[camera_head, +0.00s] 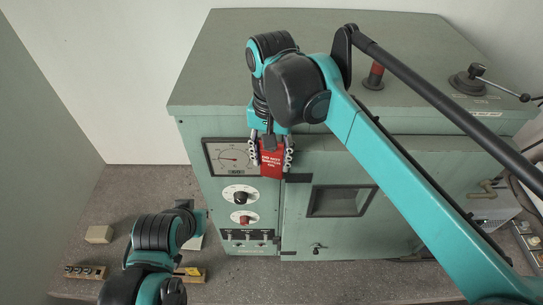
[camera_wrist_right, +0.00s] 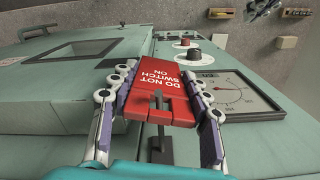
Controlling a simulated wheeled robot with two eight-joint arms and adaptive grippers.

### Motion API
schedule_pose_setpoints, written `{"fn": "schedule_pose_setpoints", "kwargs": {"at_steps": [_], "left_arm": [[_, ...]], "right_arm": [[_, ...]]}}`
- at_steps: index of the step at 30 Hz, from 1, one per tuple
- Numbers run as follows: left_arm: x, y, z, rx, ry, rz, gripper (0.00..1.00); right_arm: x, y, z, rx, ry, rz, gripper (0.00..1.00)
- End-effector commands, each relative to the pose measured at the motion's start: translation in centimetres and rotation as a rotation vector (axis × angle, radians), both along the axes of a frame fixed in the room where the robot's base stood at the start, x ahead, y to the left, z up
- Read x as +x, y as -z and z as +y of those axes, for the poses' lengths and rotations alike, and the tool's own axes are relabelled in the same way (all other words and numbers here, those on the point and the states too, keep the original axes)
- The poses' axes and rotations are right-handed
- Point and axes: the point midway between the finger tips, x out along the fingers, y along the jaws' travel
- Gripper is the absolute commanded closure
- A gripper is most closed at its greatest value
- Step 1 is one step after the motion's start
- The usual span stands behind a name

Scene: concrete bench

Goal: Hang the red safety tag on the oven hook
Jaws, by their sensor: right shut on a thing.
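The red safety tag (camera_head: 271,164), with white "DO NOT SWITCH ON" lettering, is at the oven's upper front, right of the dial. My right gripper (camera_head: 271,157) is shut on its side edges; the wrist view shows a finger on each side of the tag (camera_wrist_right: 168,72). A dark grey hook-like piece (camera_wrist_right: 159,148) lies at the tag's near end, with a thin bar across the tag's face. I cannot tell whether it passes through the tag. My left gripper (camera_head: 188,212) is low at the oven's left front; its fingers are unclear.
The green oven (camera_head: 230,75) has a gauge (camera_head: 231,157), knobs (camera_head: 240,197) and a windowed door (camera_head: 340,201). A red-topped post (camera_head: 375,75) and a lever (camera_head: 470,80) stand on top. A beige block (camera_head: 99,234) and a switch strip (camera_head: 85,271) lie on the bench at left.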

Motion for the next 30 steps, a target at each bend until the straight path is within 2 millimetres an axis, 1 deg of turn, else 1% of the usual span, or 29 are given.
{"fn": "schedule_pose_setpoints", "kwargs": {"at_steps": [7, 8, 9, 10, 19, 22, 26, 30], "left_arm": [[0.0, 0.0, 0.0, 0.0, 0.0, 0.0, 1.0], [0.0, 0.0, 0.0, 0.0, 0.0, 0.0, 1.0], [0.0, 0.0, 0.0, 0.0, 0.0, 0.0, 1.0], [0.0, 0.0, 0.0, 0.0, 0.0, 0.0, 1.0], [0.0, 0.0, 0.0, 0.0, 0.0, 0.0, 1.0], [0.0, 0.0, 0.0, 0.0, 0.0, 0.0, 1.0], [0.0, 0.0, 0.0, 0.0, 0.0, 0.0, 1.0], [0.0, 0.0, 0.0, 0.0, 0.0, 0.0, 1.0]], "right_arm": [[0.0, 0.0, 0.0, 0.0, 0.0, 0.0, 0.81], [0.0, 0.0, 0.0, 0.0, 0.0, 0.0, 0.45], [0.0, 0.0, 0.0, 0.0, 0.0, 0.0, 0.34], [0.0, 0.0, 0.0, 0.0, 0.0, 0.0, 0.29], [0.0, 0.0, 0.0, 0.0, 0.0, 0.0, 0.29], [0.0, -0.6, 0.0, 0.0, 0.0, 0.0, 0.29], [0.0, -2.7, 0.0, 0.0, 0.0, 0.0, 0.29], [0.0, -5.8, 0.0, 0.0, 0.0, 0.0, 0.29]]}}
